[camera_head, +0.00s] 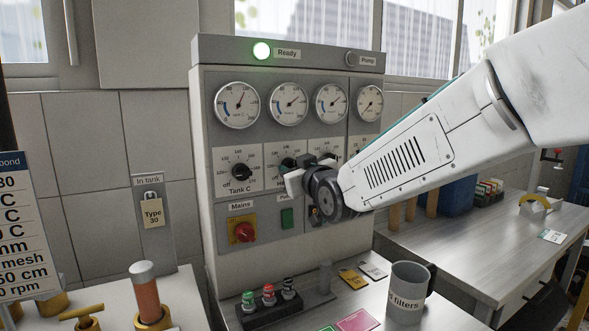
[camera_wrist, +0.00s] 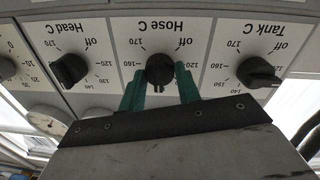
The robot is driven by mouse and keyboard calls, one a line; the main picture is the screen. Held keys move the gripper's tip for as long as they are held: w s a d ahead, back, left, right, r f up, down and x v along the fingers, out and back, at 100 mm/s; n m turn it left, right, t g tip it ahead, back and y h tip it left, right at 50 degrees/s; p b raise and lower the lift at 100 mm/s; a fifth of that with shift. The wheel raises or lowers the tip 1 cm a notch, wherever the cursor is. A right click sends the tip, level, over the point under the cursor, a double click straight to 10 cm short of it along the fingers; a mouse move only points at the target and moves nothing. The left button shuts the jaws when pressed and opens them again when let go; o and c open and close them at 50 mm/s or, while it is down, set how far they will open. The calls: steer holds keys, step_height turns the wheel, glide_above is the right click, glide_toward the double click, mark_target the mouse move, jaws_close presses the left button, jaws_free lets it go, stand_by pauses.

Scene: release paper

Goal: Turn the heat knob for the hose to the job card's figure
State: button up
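The "Hose C" heat knob (camera_wrist: 160,70) is black and sits in the middle of the wrist view, which shows the panel upside down. Its dial has off, 170 and 160 legible; where its pointer stands is unclear. My gripper (camera_wrist: 161,82) has its teal fingers on either side of this knob, with a narrow gap showing, so it looks open around it. In the head view my gripper (camera_head: 297,180) is at the panel and partly covers the hose dial. The job card (camera_head: 16,225) is cut off at the left edge, so its hose figure cannot be read.
The Tank C knob (camera_head: 241,172) and the Head C knob (camera_wrist: 69,69) flank the hose knob. Gauges (camera_head: 290,104) sit above, and a red mains switch (camera_head: 243,232) below.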

steer(key=shift+m, duration=0.3)
steer(key=shift+d+m, duration=0.1)
steer(key=shift+m, duration=3.8)
steer(key=o, duration=1)
